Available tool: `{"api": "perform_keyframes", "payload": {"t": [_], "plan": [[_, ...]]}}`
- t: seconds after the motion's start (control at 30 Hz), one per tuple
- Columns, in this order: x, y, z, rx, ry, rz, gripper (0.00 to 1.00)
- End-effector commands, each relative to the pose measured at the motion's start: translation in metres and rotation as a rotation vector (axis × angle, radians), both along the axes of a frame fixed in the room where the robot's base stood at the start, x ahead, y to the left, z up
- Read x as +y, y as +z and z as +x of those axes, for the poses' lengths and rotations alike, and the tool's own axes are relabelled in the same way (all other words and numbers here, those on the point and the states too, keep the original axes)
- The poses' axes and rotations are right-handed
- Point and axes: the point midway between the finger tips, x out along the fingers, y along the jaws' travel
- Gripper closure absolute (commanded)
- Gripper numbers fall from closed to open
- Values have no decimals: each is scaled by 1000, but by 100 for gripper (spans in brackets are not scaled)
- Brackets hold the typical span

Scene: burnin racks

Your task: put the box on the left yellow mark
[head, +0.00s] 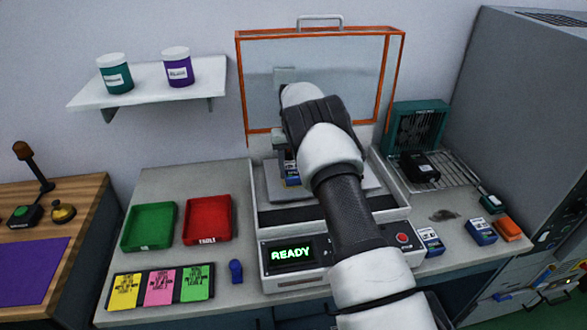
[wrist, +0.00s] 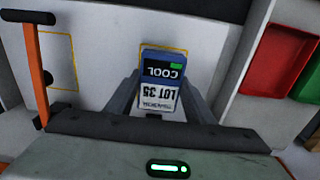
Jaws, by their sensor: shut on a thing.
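The box (wrist: 161,82) is blue and white, with an upside-down "COOL" and "LOT 35" label in the wrist view. My gripper (wrist: 158,98) is shut on it, one finger on each side. In the head view the box (head: 291,173) is partly hidden by my arm. One yellow mark (wrist: 183,50) shows as an outline around the box's far end, on the side toward the trays, which is left in the head view. The other yellow mark (wrist: 74,62) is bare. I cannot tell whether the box touches the surface.
The machine (head: 265,222) has a raised orange-framed lid (head: 240,90) and a READY display (head: 292,253). A green tray (head: 148,227) and red tray (head: 207,220) stand to its left. More boxes (head: 481,231) lie at right, near a wire rack (head: 455,172) and fan unit (head: 417,122).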

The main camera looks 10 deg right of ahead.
Motion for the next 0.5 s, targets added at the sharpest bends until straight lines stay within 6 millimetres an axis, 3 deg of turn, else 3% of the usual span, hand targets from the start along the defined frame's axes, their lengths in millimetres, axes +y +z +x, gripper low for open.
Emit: {"api": "perform_keyframes", "payload": {"t": [0.03, 0.13, 0.5], "plan": [[0, -1, 0, 0, 0, 0, 49], [0, -1, 0, 0, 0, 0, 33], [0, 5, 0, -1, 0, 0, 33]]}}
